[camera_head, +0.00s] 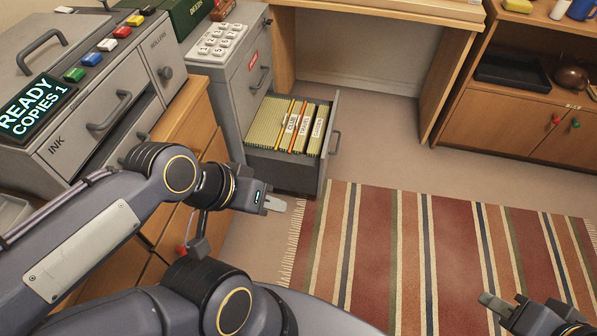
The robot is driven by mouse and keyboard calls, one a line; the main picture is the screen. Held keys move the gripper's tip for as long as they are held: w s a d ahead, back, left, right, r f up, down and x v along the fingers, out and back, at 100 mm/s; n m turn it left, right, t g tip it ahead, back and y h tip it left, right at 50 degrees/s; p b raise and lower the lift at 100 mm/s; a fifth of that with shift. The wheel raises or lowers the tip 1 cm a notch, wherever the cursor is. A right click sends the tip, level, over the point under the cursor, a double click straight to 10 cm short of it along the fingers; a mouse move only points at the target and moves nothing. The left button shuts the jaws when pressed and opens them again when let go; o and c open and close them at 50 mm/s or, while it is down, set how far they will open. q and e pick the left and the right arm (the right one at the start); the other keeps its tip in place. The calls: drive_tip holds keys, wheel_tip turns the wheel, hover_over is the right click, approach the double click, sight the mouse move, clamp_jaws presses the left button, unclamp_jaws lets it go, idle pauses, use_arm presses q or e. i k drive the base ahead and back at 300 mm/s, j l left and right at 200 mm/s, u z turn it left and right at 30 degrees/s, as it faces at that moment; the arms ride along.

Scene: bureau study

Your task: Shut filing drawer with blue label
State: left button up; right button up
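A grey filing cabinet (229,105) stands left of centre. Its lower drawer (333,160) is pulled well out to the right and holds green and orange hanging files (292,124). The drawer front faces right, with a handle on it; I see no blue label from here. The closed drawer above carries a red label (253,60). My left gripper (276,204) is in front of the open drawer, on the near side, and looks empty and apart from it. My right gripper (494,306) is at the bottom right over the rug, partly cut off. The finger gaps are unclear on both.
A copier machine (62,92) with coloured buttons sits on a wooden cabinet at left. A button keypad (222,41) tops the filing cabinet. A striped rug (400,250) covers the floor at right. A desk (380,8) and a low wooden cupboard (490,127) stand behind.

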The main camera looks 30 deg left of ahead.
sight(303, 170)
drive_tip(key=l+u, duration=0.85)
drive_tip(key=u, duration=0.15)
drive_tip(key=i+l+u, duration=0.2)
drive_tip(key=i, duration=0.35)
drive_tip(key=i+l+u, duration=0.2)
drive_tip(key=i, duration=0.3)
drive_tip(key=i+l+u, duration=0.2)
drive_tip(key=i+l, duration=0.2)
drive_tip(key=i, duration=0.1)
